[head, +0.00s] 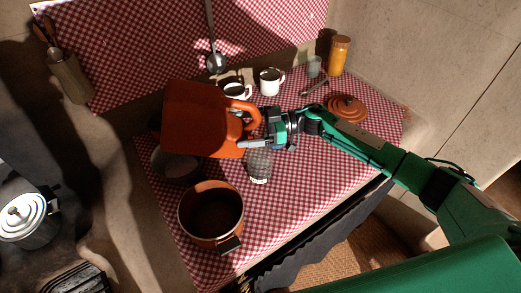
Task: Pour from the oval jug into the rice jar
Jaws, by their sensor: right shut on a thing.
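The orange oval jug (195,120) is held up above the table, left of centre in the head view. My right gripper (256,128) is shut on its handle, which is on the jug's right side. The jug's opening does not show clearly, so I cannot tell its tilt or what it holds. A clear glass jar (259,167), which seems to be the rice jar, stands upright on the checked cloth just below my right gripper. It has something pale at its bottom, and its top is partly hidden by the gripper. My left gripper is not in view.
An orange pot (211,213) stands at the front left, with a grey bowl (177,166) partly hidden behind the jug. White mugs (271,81), a grey cup (314,66), an amber jar (338,55) and an orange lid (347,107) stand behind. The cloth right of the glass jar is clear.

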